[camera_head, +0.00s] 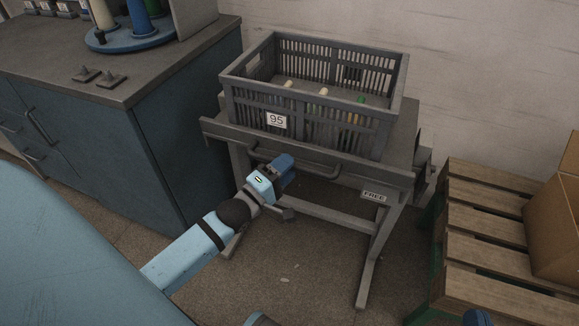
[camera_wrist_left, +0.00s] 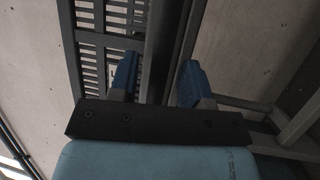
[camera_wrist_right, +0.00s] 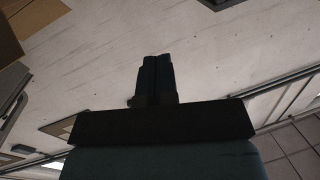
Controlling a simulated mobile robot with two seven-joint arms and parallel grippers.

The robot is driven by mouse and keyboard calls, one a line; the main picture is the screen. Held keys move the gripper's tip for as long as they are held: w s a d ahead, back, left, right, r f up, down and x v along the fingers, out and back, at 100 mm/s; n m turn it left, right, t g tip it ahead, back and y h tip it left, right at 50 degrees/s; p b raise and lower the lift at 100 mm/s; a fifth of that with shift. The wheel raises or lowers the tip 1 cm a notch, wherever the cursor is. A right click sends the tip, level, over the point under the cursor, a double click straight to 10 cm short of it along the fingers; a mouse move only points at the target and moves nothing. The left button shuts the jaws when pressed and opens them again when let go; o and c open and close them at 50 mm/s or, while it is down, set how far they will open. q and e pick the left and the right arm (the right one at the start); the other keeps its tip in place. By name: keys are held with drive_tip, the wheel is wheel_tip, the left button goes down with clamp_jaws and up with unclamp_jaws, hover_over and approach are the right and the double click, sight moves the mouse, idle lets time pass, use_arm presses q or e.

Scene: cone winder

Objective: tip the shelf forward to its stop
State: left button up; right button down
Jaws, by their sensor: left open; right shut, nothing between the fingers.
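The grey shelf (camera_head: 213,130) is the top of a stand and carries a grey slatted crate (camera_head: 243,108). A bar handle (camera_head: 318,169) runs along the shelf's front edge. My left gripper (camera_head: 284,170) is at the handle's left part, with its blue fingers open. In the left wrist view, the fingers (camera_wrist_left: 158,82) are apart and a dark bar runs upright in the picture behind the gap between them. I cannot tell whether they touch it. My right gripper (camera_wrist_right: 154,75) is shut and empty, away from the shelf, against a pale surface.
The crate holds several bobbins, and its front label reads 95. A blue cabinet (camera_head: 190,120) with cones on a round blue stand (camera_head: 135,38) is at the left. A wooden pallet (camera_head: 485,215) with a cardboard box (camera_head: 560,225) is at the right. The floor in front is open.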

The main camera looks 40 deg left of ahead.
sight(303, 163)
use_arm(q)
drive_tip(key=shift+w+d+r, duration=0.1)
drive_tip(key=shift+w+d, duration=0.05)
drive_tip(key=shift+w, duration=0.5)
use_arm(e)
drive_tip(key=shift+r, duration=0.5)
